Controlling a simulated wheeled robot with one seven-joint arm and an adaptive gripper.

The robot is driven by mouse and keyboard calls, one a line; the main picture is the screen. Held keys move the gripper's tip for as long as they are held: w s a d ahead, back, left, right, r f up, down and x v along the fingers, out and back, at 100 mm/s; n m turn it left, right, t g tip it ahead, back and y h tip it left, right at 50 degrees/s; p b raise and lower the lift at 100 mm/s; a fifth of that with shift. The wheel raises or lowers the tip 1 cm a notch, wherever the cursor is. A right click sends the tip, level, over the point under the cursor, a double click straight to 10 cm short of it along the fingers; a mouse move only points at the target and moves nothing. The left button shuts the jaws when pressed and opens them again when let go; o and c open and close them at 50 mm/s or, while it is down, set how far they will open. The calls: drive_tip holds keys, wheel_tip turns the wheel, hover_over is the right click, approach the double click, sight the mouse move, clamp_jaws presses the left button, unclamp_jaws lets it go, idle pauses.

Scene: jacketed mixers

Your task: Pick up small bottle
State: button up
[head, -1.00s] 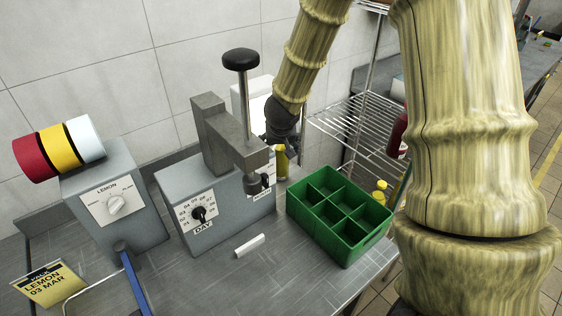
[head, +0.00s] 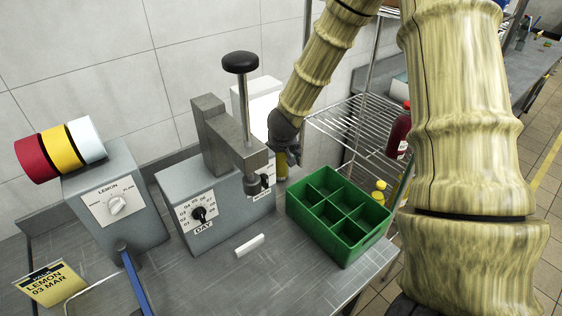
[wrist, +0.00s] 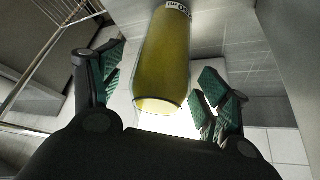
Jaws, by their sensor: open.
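The small bottle (head: 281,167) is yellow and stands on the steel counter behind the grey day-stamp press, partly hidden by the press and my gripper. It also shows in the wrist view (wrist: 163,60), large, with a white label band at the top edge. My gripper (head: 286,150) is at the bottle, coming down from above and behind in the head view. In the wrist view my gripper (wrist: 160,78) is open, with one green-padded finger on each side of the bottle. Gaps show between the pads and the bottle, so it is not gripped.
The grey press (head: 215,195) with a black-knobbed lever stands just left of the bottle. A green divided crate (head: 340,257) is to the right, its visible compartments empty. A wire rack (head: 350,125) holds a red bottle (head: 400,135). A white block (head: 249,245) lies in front.

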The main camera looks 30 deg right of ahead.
drive_tip(key=c, duration=1.6)
drive_tip(key=shift+c, duration=0.2)
